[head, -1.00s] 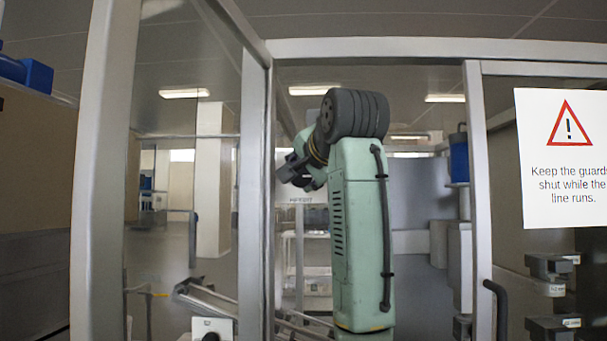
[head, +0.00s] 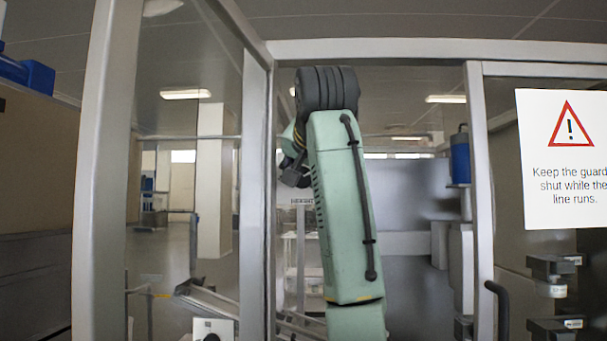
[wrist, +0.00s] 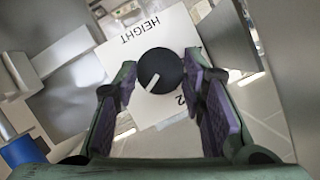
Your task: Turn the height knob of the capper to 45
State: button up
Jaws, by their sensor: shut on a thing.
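The height knob (wrist: 160,70) is a round black dial with a white pointer line, on a white plate (wrist: 125,55) marked HEIGHT, which appears upside down in the wrist view. The pointer slants to the lower left in that view. My gripper (wrist: 159,76) is shut on the knob, with one purple-padded finger on each side. Part of a digit shows beside the right finger; the rest of the scale is hidden. My gripper there is mostly hidden behind the arm.
My arm reaches through an opening in a framed guard. A metal post (head: 256,200) stands close on the left, and another post (head: 479,200) with a dark handle (head: 497,305) on the right. A warning sign (head: 565,160) hangs at the right.

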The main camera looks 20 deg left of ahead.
jog(key=shift+n, duration=0.3)
jog(key=o, duration=1.2)
jog(key=shift+c, duration=0.2)
